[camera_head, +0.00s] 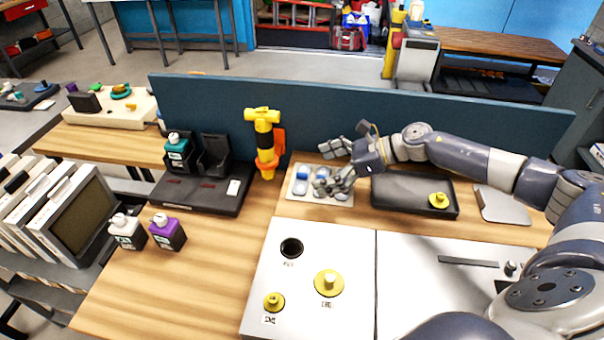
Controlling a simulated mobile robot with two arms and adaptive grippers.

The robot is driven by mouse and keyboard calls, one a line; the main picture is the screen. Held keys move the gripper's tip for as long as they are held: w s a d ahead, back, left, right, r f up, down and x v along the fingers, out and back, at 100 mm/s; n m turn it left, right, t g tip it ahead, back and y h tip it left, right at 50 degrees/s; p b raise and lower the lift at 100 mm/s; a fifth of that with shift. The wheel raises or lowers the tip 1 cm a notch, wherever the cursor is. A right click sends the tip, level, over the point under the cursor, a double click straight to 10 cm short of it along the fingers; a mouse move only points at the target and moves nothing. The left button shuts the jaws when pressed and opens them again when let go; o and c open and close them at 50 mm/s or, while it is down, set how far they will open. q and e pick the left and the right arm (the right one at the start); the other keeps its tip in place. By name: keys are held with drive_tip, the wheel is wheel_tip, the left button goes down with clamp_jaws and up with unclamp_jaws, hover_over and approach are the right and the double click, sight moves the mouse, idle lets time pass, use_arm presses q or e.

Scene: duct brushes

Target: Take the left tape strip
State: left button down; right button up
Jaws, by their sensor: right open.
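My right gripper (328,168) reaches in from the right over the back of the workbench, fingers pointing left. It is open, with one finger above and one low over a white tray (302,195) of blue and pale round pieces. The gripper hides part of this tray. I cannot make out a tape strip for certain, and cannot tell whether the fingers touch any piece. A black tray (408,206) holding a yellow knobbed part (439,200) lies just right of the gripper. My left gripper is not in view.
A blue partition (340,123) runs behind the bench. A yellow tool (264,140) stands left of the white tray, beside a black stand (195,195) with a teal bottle (177,149). A white panel (310,260) with yellow knobs lies in front. Bare wood (200,275) shows at front left.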

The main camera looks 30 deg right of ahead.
sight(303, 174)
drive_tip(key=shift+w+a+f+p, duration=0.15)
drive_tip(key=shift+w+a+p, duration=0.25)
drive_tip(key=p+x, duration=0.2)
drive_tip(key=x, duration=0.2)
drive_tip(key=shift+w+a+f, duration=0.15)
drive_tip(key=shift+a, duration=0.05)
drive_tip(key=c, duration=0.5)
